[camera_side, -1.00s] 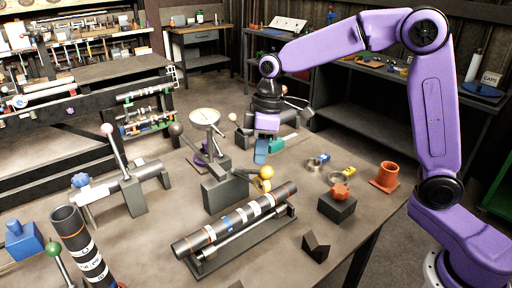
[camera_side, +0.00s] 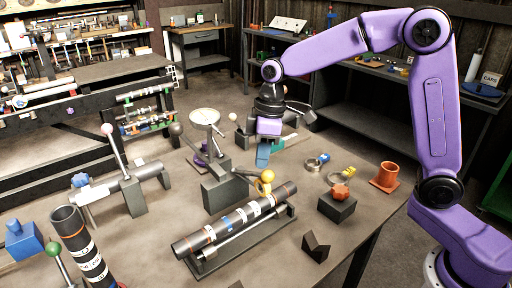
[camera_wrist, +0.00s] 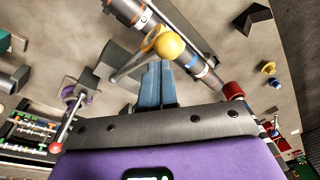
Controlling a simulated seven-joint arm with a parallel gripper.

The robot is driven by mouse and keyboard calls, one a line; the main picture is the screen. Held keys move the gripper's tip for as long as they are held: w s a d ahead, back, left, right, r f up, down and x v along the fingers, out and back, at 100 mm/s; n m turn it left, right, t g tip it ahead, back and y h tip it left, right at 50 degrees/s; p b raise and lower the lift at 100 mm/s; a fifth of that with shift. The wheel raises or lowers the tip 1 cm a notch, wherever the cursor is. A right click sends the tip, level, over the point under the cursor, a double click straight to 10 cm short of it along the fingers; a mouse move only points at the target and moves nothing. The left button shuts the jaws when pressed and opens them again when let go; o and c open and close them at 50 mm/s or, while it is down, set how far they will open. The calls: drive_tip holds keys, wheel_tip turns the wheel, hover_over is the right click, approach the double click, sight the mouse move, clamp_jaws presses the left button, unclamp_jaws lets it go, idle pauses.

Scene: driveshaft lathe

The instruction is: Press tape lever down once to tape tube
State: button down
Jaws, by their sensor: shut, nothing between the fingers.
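A lever with a yellow ball knob (camera_side: 267,175) reaches from a dark grey block over the tube. I take it for the tape lever. In the wrist view the knob (camera_wrist: 170,46) is close beyond my fingertips, with its bar running to the left. The dark tube (camera_side: 240,218) with white and blue bands lies in a long cradle; its banded side also shows in the wrist view (camera_wrist: 198,66). My gripper (camera_side: 262,158) is shut and empty, fingers pointing down, above and behind the knob. Its blue fingers (camera_wrist: 155,72) are together, apart from the knob.
A dial gauge (camera_side: 205,118) stands left of my gripper. Levers with pink (camera_side: 107,129) and green (camera_side: 53,249) knobs are at the left. A black box with an orange knob (camera_side: 339,203) and an orange flanged cup (camera_side: 385,177) are at the right.

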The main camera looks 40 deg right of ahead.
drive_tip(key=shift+s+f, duration=0.55)
drive_tip(key=shift+s, duration=0.05)
idle(1.1)
drive_tip(key=shift+w, duration=0.1)
idle(0.4)
drive_tip(key=w+r, duration=0.5)
drive_tip(key=r, duration=0.1)
drive_tip(key=shift+w, duration=0.4)
idle(0.7)
drive_tip(key=shift+w+r, duration=1.75)
drive_tip(key=shift+r, duration=0.1)
drive_tip(key=s+d+f, duration=0.3)
drive_tip(key=s, duration=0.9)
drive_tip(key=s+d+f+n, duration=0.1)
drive_tip(key=s+d+f, duration=0.2)
drive_tip(key=s, duration=0.9)
drive_tip(key=s+d+f+n+h, duration=0.1)
drive_tip(key=s+d+f, duration=0.3)
drive_tip(key=s, duration=0.9)
drive_tip(key=shift+f, duration=0.3)
